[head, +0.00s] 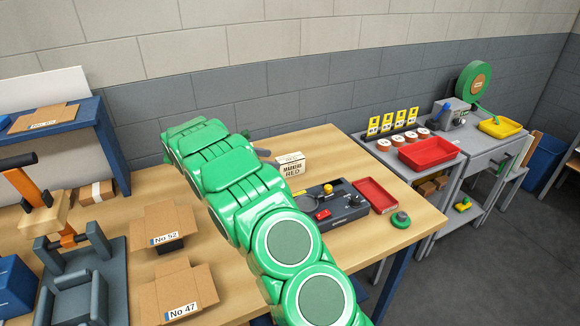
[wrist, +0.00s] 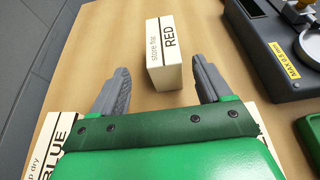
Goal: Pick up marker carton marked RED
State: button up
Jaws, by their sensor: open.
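The marker carton marked RED (head: 291,166) is a small white box standing on the wooden bench, beyond my green arm in the head view. In the wrist view the RED carton (wrist: 166,50) stands in front of my gripper (wrist: 161,68), lined up with the gap between the grey fingers. The fingers are open, with bare bench visible on both sides of the carton. I cannot tell how far the fingertips reach past its near face. A carton marked BLUE (wrist: 55,145) shows partly under the gripper body. My arm hides most of the gripper in the head view.
A dark device (head: 335,203) with a yellow label lies right of the carton, beside a red tray (head: 376,195). A round green-and-grey object (head: 400,219) sits near the bench edge. Brown cartons No 52 (head: 168,222) and No 47 (head: 178,290) lie left of my arm.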

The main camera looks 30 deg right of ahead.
aim_at(281, 160)
jog(key=shift+s+r+x, duration=0.1)
jog(key=shift+x, duration=1.2)
jog(key=shift+s+r+x, duration=0.1)
jog(key=shift+x, duration=1.2)
jog(key=shift+d, duration=0.1)
jog(key=c, duration=1.1)
notch_tip(281, 160, up, 4)
jog(key=shift+s+f, duration=0.15)
jog(key=s+a+r, duration=0.1)
jog(key=s+r, duration=0.2)
jog(key=s, duration=0.1)
jog(key=s+a+r, duration=0.1)
jog(key=s+r, duration=0.2)
jog(key=s, duration=0.1)
jog(key=s+a+r, duration=0.1)
jog(key=s+r, duration=0.2)
jog(key=s, duration=0.2)
jog(key=shift+a+r, duration=0.15)
jog(key=shift+a, duration=0.2)
